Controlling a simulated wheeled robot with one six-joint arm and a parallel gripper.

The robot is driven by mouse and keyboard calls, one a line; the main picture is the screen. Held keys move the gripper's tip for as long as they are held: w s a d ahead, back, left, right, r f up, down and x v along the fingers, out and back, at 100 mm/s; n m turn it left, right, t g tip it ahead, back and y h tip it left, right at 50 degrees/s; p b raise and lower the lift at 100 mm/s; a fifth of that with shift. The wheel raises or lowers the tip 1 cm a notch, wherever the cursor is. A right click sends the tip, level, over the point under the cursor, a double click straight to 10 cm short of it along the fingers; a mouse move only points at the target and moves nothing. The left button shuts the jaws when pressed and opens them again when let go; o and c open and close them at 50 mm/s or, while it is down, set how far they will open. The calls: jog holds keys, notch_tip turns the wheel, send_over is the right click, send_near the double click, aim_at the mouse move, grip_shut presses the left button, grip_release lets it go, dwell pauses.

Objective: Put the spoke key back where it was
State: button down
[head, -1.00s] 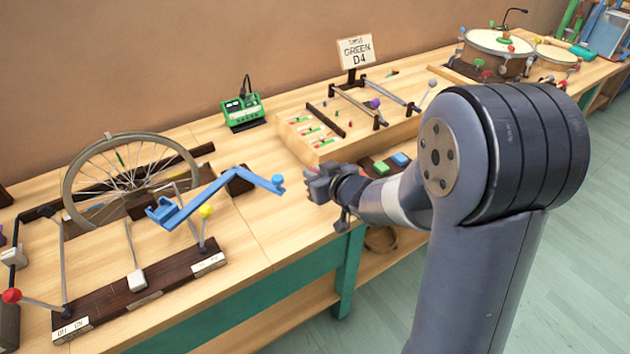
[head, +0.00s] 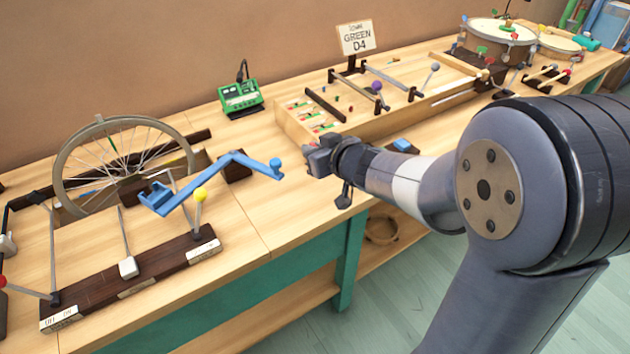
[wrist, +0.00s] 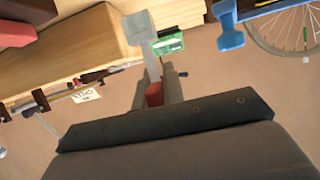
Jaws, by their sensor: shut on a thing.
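My gripper (head: 318,160) is above the bench, near the front left corner of the wooden box with strings. In the wrist view its jaws (wrist: 157,88) are shut on a grey, flat-ended piece with a red part between the jaws, which looks like the spoke key (wrist: 150,62). In the head view the key is mostly hidden by the gripper. The spoked wheel (head: 62,185) stands at the left of the bench behind a dark wooden base. It also shows in the wrist view (wrist: 262,42).
A blue cranked arm (head: 225,165) reaches out just left of my gripper. A green device (head: 240,97), a "GREEN D4" sign (head: 356,38) and drums (head: 497,36) stand further back.

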jog(key=shift+f+b, duration=1.55)
jog(key=shift+f, duration=1.35)
jog(key=shift+f, duration=0.15)
jog(key=c, duration=1.5)
grip_release()
jog(key=shift+r, duration=0.25)
jog(key=p+v, duration=0.4)
jog(key=v, duration=0.8)
jog(key=shift+f, duration=0.2)
